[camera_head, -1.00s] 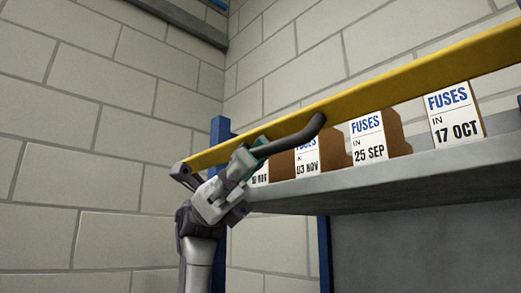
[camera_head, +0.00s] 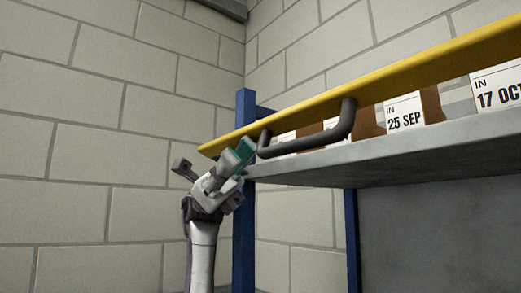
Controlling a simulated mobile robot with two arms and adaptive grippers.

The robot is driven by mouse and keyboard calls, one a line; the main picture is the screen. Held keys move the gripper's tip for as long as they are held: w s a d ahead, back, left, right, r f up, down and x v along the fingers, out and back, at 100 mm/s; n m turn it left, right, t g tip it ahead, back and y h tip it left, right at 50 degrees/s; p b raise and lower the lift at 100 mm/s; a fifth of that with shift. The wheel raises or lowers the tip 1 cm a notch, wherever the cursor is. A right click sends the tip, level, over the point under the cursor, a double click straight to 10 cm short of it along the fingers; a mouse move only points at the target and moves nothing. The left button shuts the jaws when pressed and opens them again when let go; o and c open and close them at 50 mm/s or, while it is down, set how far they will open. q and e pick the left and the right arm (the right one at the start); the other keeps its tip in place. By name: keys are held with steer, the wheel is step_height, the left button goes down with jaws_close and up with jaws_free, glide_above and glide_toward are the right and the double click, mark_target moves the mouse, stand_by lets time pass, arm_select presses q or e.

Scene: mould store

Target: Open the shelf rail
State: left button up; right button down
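The shelf rail (camera_head: 390,83) is a long yellow bar running across the front of the shelf, above its grey edge, and it covers the upper part of the labels behind it. A dark bent handle (camera_head: 306,143) hangs on the rail near its left end. My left gripper (camera_head: 213,160) is at the rail's left end, just left of the handle. Its fingers are spread apart and hold nothing. The teal-padded finger (camera_head: 243,153) is close to the handle's left end; I cannot tell whether they touch. My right gripper is not in view.
Boxes with date labels (camera_head: 405,112) stand on the grey shelf (camera_head: 400,163) behind the rail. A blue post (camera_head: 244,215) stands just right of my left arm. Pale block walls (camera_head: 90,130) close the left and back. The space left of my gripper is free.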

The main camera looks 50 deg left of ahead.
arm_select(q)
steer(key=a, duration=0.1)
steer(key=a+f, duration=0.1)
steer(key=shift+a+f, duration=0.2)
steer(key=shift+a, duration=0.15)
